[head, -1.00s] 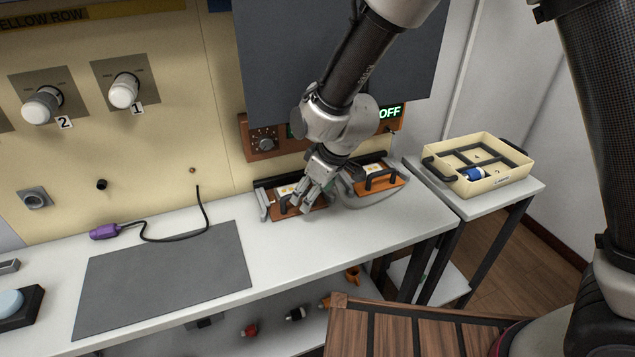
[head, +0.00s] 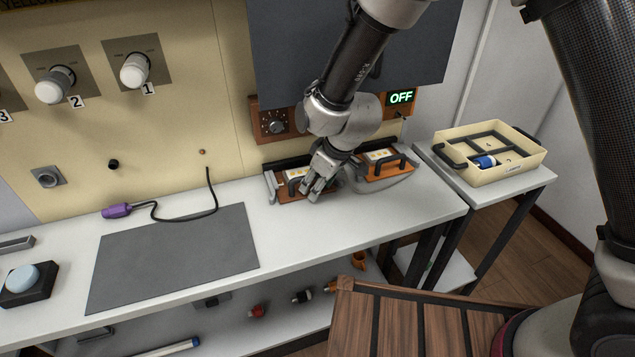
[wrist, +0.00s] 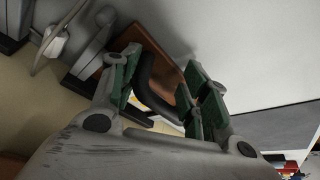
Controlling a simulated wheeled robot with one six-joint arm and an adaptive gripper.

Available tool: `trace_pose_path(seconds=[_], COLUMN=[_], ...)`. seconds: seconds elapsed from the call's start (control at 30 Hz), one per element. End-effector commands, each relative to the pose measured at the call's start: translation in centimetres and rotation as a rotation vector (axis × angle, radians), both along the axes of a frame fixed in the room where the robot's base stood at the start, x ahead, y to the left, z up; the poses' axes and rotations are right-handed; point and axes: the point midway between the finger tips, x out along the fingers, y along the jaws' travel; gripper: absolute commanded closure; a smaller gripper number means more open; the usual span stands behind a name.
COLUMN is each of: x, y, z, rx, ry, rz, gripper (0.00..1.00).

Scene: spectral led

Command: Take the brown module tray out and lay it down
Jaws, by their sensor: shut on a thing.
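The brown module tray (head: 287,200) has a black handle and a pale module face. In the head view it sits at the left of a dark holder at the back of the bench, partly hidden by my gripper (head: 313,190). My gripper is shut on its handle. In the wrist view the black handle (wrist: 152,85) lies between the green-padded fingers of my gripper (wrist: 160,92), with the brown tray surface (wrist: 172,78) behind. I cannot tell whether the tray is lifted clear of its holder.
A similar orange tray (head: 384,171) sits just right. A grey mat (head: 175,255) lies bare on the white bench, with a purple plug (head: 117,211) and cable behind it. A cream bin (head: 500,176) stands on a side table. A lit OFF sign (head: 401,97) is on the wall.

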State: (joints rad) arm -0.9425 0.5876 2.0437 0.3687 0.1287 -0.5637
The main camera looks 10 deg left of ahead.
Motion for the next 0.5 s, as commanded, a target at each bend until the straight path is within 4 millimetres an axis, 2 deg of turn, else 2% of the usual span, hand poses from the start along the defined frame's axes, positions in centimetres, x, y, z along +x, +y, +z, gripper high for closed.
trace_pose_path(seconds=[0.1, 0.13, 0.3, 0.47, 0.5], x=[0.06, 0.06, 0.08, -0.32, -0.65], y=[0.09, 0.09, 0.11, -0.08, -0.27], z=[0.01, 0.01, 0.02, 0.09, 0.08], rx=[0.003, 0.004, 0.004, 0.005, 0.004], ry=[0.001, 0.000, 0.000, -0.001, 0.000], rz=[-0.007, -0.007, -0.007, -0.006, -0.006], gripper=[0.90, 0.60, 0.90, 0.91, 0.98])
